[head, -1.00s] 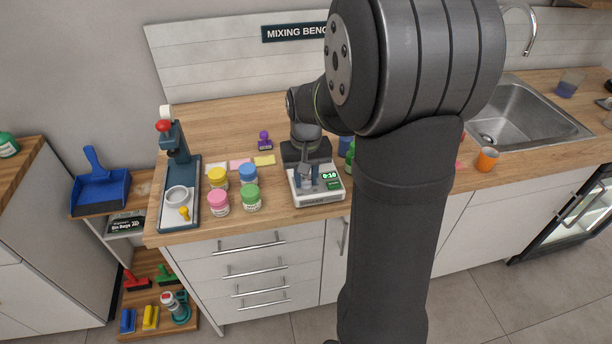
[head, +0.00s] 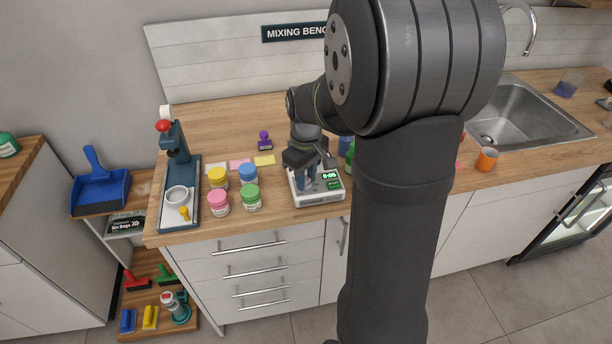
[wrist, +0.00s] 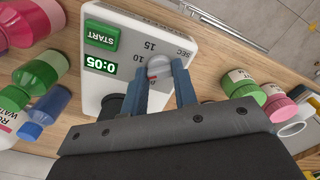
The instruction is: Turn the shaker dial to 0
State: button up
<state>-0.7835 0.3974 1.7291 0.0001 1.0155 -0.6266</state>
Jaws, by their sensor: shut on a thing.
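The white shaker (head: 318,200) stands on the wooden counter and fills the upper middle of the wrist view (wrist: 190,48). Its round dial (wrist: 158,64), pale with a reddish mark, sits between my fingertips. My gripper (wrist: 161,75) is shut on the dial, with one blue finger on each side. In the head view my gripper (head: 312,182) comes down on the shaker and hides the dial. The green display (wrist: 100,65) reads 0:05. The markings 15, 10 and SEC show around the dial. The fingers partly cover the other markings.
A green START button (wrist: 102,37) is on the shaker near the display. Pink (head: 218,203), green (head: 251,198), yellow (head: 217,177) and blue (head: 248,174) jars stand to its left. A dark press (head: 179,190) stands farther left. My arm blocks much of the right counter.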

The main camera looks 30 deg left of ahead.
jog(key=n, duration=0.5)
jog(key=shift+n, duration=0.3)
jog(key=n, duration=0.4)
jog(key=shift+n, duration=0.7)
jog(key=o, duration=1)
notch_tip(320, 180, up, 18)
jog(key=shift+f, duration=0.25)
notch_tip(320, 180, down, 18)
jog(key=shift+r, duration=0.25)
